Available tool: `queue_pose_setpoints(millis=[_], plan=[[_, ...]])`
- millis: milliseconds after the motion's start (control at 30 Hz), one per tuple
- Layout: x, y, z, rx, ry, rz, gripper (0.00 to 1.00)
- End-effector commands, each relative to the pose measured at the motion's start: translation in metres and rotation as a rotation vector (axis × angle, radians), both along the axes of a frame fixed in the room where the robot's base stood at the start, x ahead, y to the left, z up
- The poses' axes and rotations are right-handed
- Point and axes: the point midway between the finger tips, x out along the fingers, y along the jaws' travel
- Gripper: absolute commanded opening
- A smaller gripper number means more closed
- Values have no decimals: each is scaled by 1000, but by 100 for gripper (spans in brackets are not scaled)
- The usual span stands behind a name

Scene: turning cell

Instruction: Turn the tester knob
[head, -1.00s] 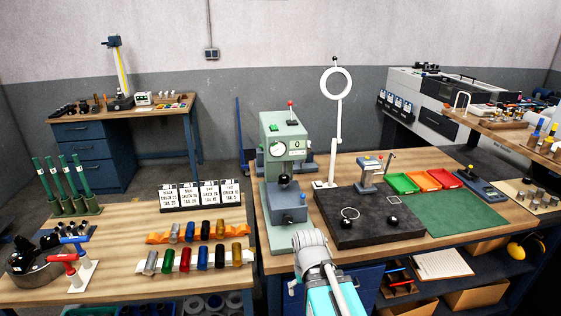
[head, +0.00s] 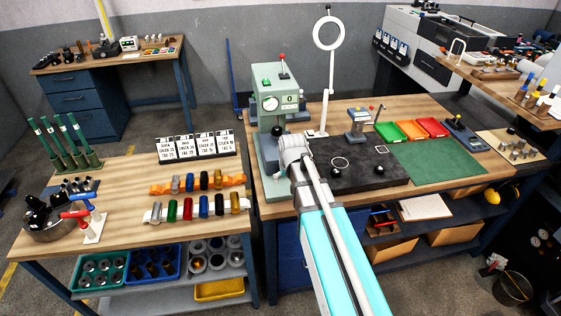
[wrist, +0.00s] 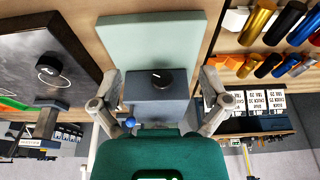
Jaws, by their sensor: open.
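The tester (head: 270,100) is a pale green machine with a dial and a red-tipped lever, standing at the left of the right-hand bench. Its black round knob (head: 277,131) sits above a blue-grey block on its front. In the wrist view the picture is upside down; the knob (wrist: 162,79) shows near the middle on the block (wrist: 155,102), with the green head of the tester below. My gripper (wrist: 157,115) is open, its fingers left and right of the block with gaps, not touching the knob. In the head view my arm's wrist hides the fingers.
A dark stone plate (head: 355,178) with a ring and black knob lies right of the tester. A white ring stand (head: 328,90) rises behind. Coloured cylinders (head: 195,206) lie in racks on the left bench. Green mat (head: 440,160) and coloured trays (head: 410,130) are further right.

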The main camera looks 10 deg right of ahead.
Motion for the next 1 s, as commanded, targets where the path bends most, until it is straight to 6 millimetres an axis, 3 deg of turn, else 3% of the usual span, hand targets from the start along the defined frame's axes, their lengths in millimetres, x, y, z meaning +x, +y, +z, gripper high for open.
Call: queue_pose_setpoints(millis=[33,100,300,1000], plan=[[20,0,19,0,-23,0,96],[38,0,30,0,-54,0,96],[70,-1,49,0,-113,0,96],[78,-1,47,1,-129,0,96]])
